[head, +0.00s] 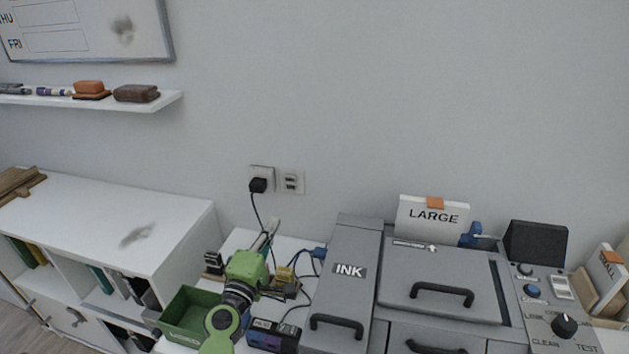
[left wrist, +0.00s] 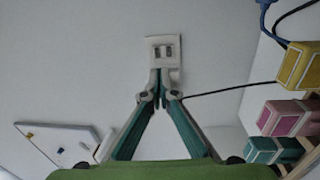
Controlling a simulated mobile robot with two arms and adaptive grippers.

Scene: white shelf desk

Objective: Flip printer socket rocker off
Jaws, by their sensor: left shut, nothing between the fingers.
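The wall socket plate (head: 262,178) holds a black plug (head: 258,185) with a dark cord hanging from it. Beside it on the right is a plate with two small rockers (head: 291,182). I cannot tell whether the tips touch the plate. My right gripper is not in view.
The grey printer (head: 436,287) with its INK cover (head: 348,271) stands right of my left arm. A green bin (head: 190,312), small cartridges (head: 285,276) and a blue connector (head: 319,253) crowd the desk near the arm. The wall above is clear.

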